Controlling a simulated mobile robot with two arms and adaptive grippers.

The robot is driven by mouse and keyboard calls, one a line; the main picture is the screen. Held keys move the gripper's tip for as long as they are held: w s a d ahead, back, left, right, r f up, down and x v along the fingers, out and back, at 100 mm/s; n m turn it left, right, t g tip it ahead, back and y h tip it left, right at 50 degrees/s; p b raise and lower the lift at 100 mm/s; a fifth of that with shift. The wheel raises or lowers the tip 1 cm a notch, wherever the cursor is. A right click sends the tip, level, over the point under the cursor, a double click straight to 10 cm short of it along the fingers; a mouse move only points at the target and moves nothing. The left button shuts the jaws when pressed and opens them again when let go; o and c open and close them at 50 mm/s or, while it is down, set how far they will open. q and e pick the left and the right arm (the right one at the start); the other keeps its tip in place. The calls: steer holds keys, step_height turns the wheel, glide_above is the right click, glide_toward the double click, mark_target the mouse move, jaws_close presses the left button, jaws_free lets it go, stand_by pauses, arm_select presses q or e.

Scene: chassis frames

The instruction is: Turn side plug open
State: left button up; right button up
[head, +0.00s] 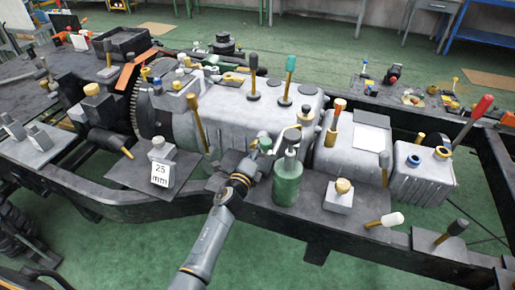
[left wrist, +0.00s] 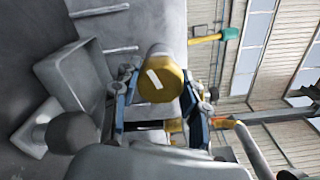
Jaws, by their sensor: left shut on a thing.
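In the left wrist view a yellow round plug (left wrist: 157,86) with a white mark on its face sits against a grey casing. My left gripper (left wrist: 159,98) has its blue-edged fingers on either side of the plug, shut on it. In the head view my left arm rises from the bottom, and the left gripper (head: 258,150) is at the near side of the long grey casing (head: 228,118). The plug is hidden there by the gripper. My right gripper is in neither view.
A green can (head: 287,186) stands just right of my gripper. A block with a "25 mm" label (head: 160,173) is on the left. Several levers, some upright and some tilted, stand around the casing. Dark frame rails surround it, with green floor in front.

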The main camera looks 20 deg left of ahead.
arm_select(q)
steer(key=n, duration=0.6)
steer(key=shift+n, duration=0.3)
steer(key=n+p, duration=0.1)
steer(key=n, duration=0.5)
stand_by(0.4)
steer(key=o, duration=1.2)
steer(key=shift+c, duration=0.2)
steer(key=shift+s, duration=0.1)
steer(key=s, duration=1.2)
steer(key=shift+a, duration=0.25)
